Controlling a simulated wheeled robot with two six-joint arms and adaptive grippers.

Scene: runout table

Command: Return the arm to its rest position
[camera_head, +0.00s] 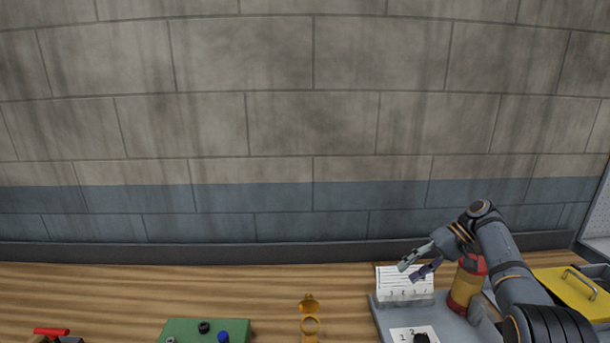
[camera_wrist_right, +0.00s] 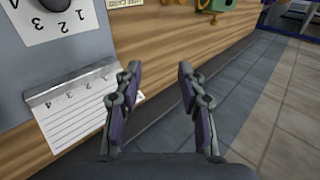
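My right gripper (camera_head: 420,265) is raised above the back of the table at the right, in front of a white lined card holder. In the right wrist view the same gripper (camera_wrist_right: 158,80) has its two fingers spread apart with nothing between them. Its arm comes in from the right side of the head view. My left gripper is not in the head view.
A lined card (camera_head: 404,282) stands on a grey board (camera_head: 385,318) with a numbered sheet (camera_head: 414,335). A red and yellow cylinder (camera_head: 464,285) stands close to the right arm.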

